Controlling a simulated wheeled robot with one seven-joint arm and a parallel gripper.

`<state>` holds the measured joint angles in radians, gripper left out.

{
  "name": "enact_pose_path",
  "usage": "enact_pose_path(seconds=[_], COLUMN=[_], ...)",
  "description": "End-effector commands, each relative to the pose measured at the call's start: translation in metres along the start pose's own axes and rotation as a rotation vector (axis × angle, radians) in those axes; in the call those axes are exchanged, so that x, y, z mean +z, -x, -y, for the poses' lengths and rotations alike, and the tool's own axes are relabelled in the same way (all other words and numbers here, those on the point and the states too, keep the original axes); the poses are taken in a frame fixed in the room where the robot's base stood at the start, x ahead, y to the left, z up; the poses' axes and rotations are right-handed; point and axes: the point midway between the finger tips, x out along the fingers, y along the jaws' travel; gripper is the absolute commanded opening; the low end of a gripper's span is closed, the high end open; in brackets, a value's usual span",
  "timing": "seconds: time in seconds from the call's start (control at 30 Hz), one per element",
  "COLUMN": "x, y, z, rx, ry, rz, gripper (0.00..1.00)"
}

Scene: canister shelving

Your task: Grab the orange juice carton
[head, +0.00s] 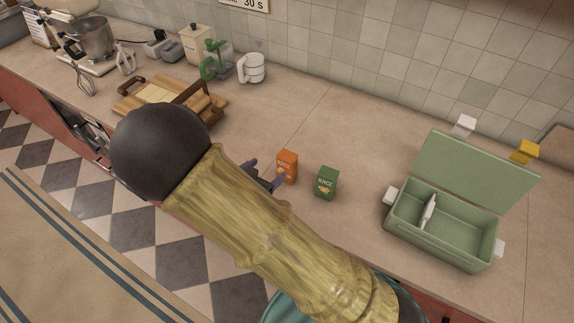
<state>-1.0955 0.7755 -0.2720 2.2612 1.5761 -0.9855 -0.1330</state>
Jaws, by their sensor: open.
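The small orange juice carton (288,165) stands upright on the counter near the middle of the head view. My gripper (264,175) shows as dark blue fingers just left of the carton, and it is open. The carton is not held. Whether a finger touches its lower left side I cannot tell. My arm hides most of the gripper and part of the counter in front of the carton.
A green carton (327,184) stands just right of the orange one. An open green box (442,262) is farther right, with its lid raised. A wooden board (140,110), a white mug-like item (252,69) and a mixer (91,40) stand at the left back. The counter behind the cartons is clear.

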Motion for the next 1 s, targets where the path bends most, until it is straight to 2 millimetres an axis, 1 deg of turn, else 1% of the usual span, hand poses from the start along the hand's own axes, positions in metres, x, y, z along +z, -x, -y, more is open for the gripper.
enact_pose_path(seconds=[0.03,0.1,0.3,0.4,0.53,0.87,1.0], x=[-0.002,-0.002,-0.002,-0.001,-0.001,-0.001,-0.003], y=[-0.01,-0.022,-0.057,-0.071,-0.079,-0.081,-0.093], z=[-0.002,-0.001,-0.002,-0.001,-0.001,-0.001,-0.004], rx=[0.005,0.005,0.004,0.002,0.0,0.0,0.002], ry=[0.002,0.002,0.002,0.002,0.0,0.001,0.002], rz=[-0.002,-0.001,-0.001,0.0,0.0,0.0,0.0], gripper=[0.73,0.73,0.73,0.73,0.73,0.73,0.73])
